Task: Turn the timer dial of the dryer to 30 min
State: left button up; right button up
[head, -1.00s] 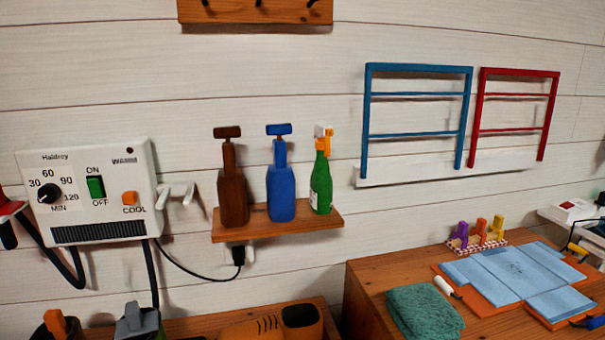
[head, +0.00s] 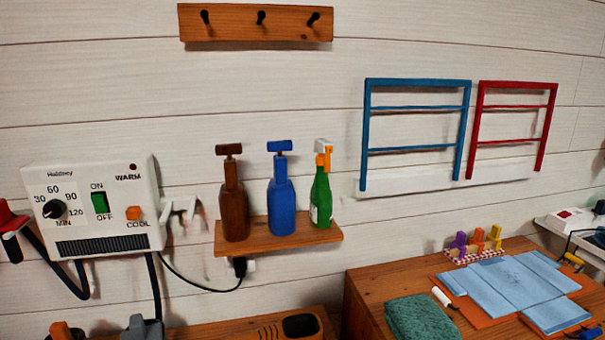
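The dryer (head: 130,215) is a white wall-mounted box at the left of the head view. Its black timer dial (head: 54,209) sits on the left of its face, with the marks 30, 60, 90 and 120 around it and MIN below. The dial's white pointer line is too small to read with certainty. A green ON/OFF switch (head: 100,203) and an orange COOL button (head: 134,213) are to the right of the dial. The WARM lamp (head: 133,167) is dark red. Neither of my grippers is in view.
A wooden shelf (head: 228,247) holds brown, blue and green bottles right of the dryer. A black hose (head: 70,283) and cord hang by the dryer. A wooden table (head: 365,300) at lower right holds a teal towel (head: 420,317) and blue folded cloth (head: 510,284).

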aim_at(54, 209)
jog(key=u, duration=1.3)
jog(key=i+j+z, duration=0.1)
jog(key=j, duration=0.2)
jog(key=i+j+z, duration=0.1)
jog(key=j, duration=0.2)
